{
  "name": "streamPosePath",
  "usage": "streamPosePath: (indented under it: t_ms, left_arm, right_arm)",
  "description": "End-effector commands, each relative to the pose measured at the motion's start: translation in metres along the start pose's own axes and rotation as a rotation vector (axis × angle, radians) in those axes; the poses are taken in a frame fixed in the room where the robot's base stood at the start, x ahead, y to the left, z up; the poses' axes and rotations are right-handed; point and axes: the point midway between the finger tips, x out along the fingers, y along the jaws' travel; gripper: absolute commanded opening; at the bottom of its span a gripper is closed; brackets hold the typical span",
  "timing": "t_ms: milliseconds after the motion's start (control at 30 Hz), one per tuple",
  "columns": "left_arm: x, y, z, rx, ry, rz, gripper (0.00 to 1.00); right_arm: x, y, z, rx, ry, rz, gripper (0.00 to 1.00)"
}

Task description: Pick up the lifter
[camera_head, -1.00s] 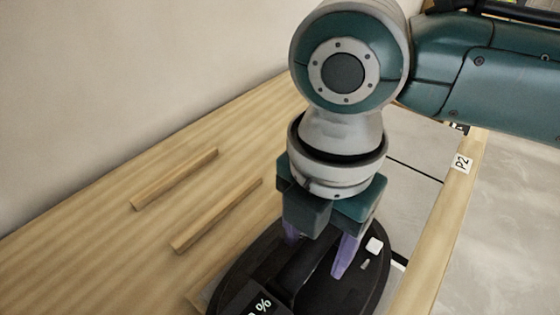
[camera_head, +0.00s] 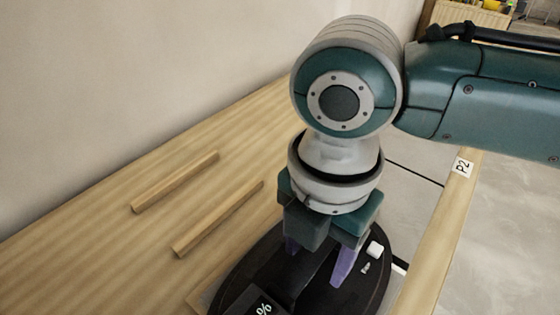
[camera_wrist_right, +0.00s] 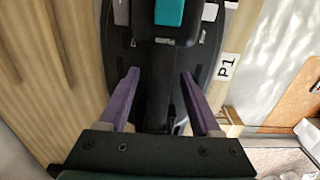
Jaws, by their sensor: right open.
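The lifter (camera_head: 240,287) is a dark, oval device with a small display, a white button and a raised bar handle. It lies at the bottom middle of the head view, partly cut off by the frame's edge and partly behind my gripper. My right gripper (camera_head: 317,262) points down over it, its two purple fingers open on either side of the handle. In the right wrist view, the lifter's handle (camera_wrist_right: 158,95) runs between the open fingers (camera_wrist_right: 158,88). I cannot tell whether the fingers touch it. My left gripper is not in view.
Two thin wooden strips (camera_head: 176,182) (camera_head: 218,219) lie on the wooden board left of the lifter. A wooden rail (camera_head: 437,235) labelled P2 runs along the right, with grey tiles (camera_head: 405,200) beside it. A wall rises at the left.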

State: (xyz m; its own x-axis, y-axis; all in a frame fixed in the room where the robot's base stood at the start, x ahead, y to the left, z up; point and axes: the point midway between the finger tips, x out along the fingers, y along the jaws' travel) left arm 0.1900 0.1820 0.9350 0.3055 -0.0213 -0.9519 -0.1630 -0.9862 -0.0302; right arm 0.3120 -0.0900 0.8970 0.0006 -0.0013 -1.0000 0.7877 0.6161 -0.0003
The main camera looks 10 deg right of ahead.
Motion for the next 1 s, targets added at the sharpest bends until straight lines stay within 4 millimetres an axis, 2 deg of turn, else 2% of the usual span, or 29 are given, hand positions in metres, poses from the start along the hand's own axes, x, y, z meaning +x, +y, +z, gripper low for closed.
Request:
streamPosePath:
  t_ms: [100,667,1000]
  left_arm:
    - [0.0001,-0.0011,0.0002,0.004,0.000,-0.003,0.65]
    - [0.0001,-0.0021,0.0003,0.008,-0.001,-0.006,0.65]
    - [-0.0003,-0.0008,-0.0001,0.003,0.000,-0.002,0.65]
  right_arm:
    - [0.0000,0.0000,-0.0001,0.000,0.000,0.000,0.63]
    - [-0.0001,0.0000,0.0001,0.000,0.000,0.000,0.00]
    - [-0.0014,0.0010,0.0001,0.000,0.000,0.003,0.00]
